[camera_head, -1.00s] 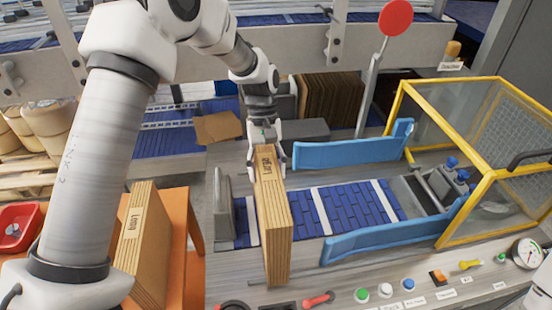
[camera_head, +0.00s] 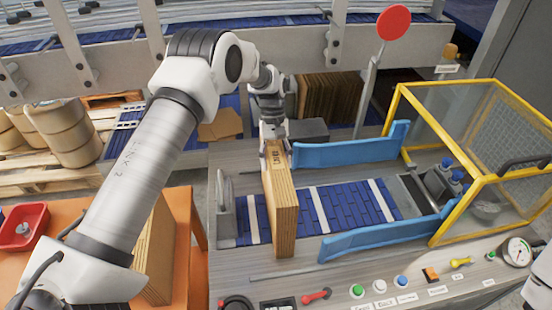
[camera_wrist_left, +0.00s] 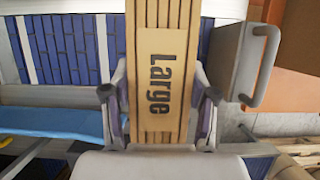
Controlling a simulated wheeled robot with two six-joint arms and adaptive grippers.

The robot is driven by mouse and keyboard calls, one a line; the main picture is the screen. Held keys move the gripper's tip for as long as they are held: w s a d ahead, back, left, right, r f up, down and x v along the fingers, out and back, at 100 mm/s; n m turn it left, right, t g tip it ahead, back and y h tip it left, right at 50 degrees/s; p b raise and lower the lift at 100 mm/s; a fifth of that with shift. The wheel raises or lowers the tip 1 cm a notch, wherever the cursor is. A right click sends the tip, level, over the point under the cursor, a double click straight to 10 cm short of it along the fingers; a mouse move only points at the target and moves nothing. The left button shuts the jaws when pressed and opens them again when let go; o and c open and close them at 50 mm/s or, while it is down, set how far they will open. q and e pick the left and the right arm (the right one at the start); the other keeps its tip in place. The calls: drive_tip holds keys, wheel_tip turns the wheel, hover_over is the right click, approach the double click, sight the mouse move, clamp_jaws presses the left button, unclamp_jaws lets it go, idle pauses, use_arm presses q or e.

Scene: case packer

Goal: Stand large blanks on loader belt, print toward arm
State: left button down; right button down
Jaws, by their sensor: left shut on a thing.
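A stack of large tan cardboard blanks (camera_head: 283,207) stands upright on edge across the blue loader belt (camera_head: 337,211), near its left end. My left gripper (camera_head: 275,150) is shut on the far end of this stack. In the left wrist view the stack (camera_wrist_left: 162,25) shows the printed word "Large", between the two fingers of the left gripper (camera_wrist_left: 160,108). More tan blanks (camera_head: 157,250) stand on the orange table (camera_head: 187,212) at left, partly hidden by my left arm. My right gripper is not in view.
Blue guide rails (camera_head: 345,153) flank the belt. A grey end plate (camera_head: 226,205) with a handle stands at its left end. A yellow-framed guard (camera_head: 470,165) is at right. Buttons and a gauge (camera_head: 516,252) line the front panel. A red tray (camera_head: 22,227) sits on the orange table.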

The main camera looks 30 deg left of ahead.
use_arm(q)
drive_tip(key=shift+c, duration=1.6)
unclamp_jaws()
drive_tip(key=shift+d, duration=0.1)
drive_tip(key=b+v, duration=0.3)
drive_tip(key=v, duration=0.8)
drive_tip(key=shift+w+r+b, duration=0.15)
drive_tip(key=shift+r+b, duration=0.25)
drive_tip(key=shift+r, duration=0.2)
